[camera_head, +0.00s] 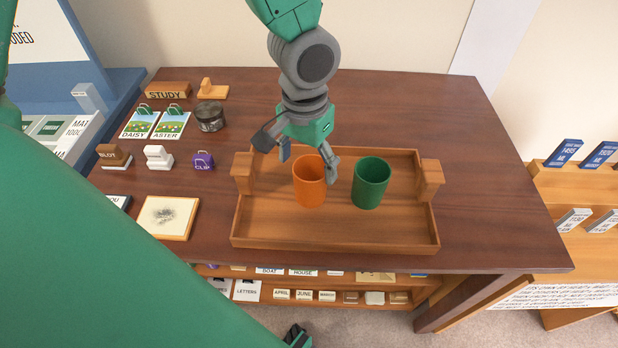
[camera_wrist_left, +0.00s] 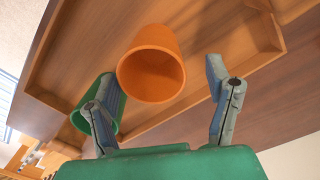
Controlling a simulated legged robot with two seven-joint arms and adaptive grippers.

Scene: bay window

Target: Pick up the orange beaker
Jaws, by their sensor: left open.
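The orange beaker (camera_head: 309,184) stands upright in a wooden tray (camera_head: 290,237), left of a green beaker (camera_head: 371,184). My left gripper (camera_head: 300,160) is open above and behind the orange beaker, with one finger near its right rim. In the left wrist view, the orange beaker (camera_wrist_left: 150,66) shows its open mouth ahead of the open fingers of my left gripper (camera_wrist_left: 165,92). There the green beaker (camera_wrist_left: 95,103) is partly hidden behind one finger. Nothing is between the fingertips. At the bottom of the head view a dark tip (camera_head: 297,336) shows, perhaps part of my right gripper.
The tray has raised end blocks, one at the right (camera_head: 430,178). On the table's left are a dark jar (camera_head: 210,116), a purple clip (camera_head: 203,160), stamps and a pad (camera_head: 166,217). The table's right side (camera_head: 490,190) is clear.

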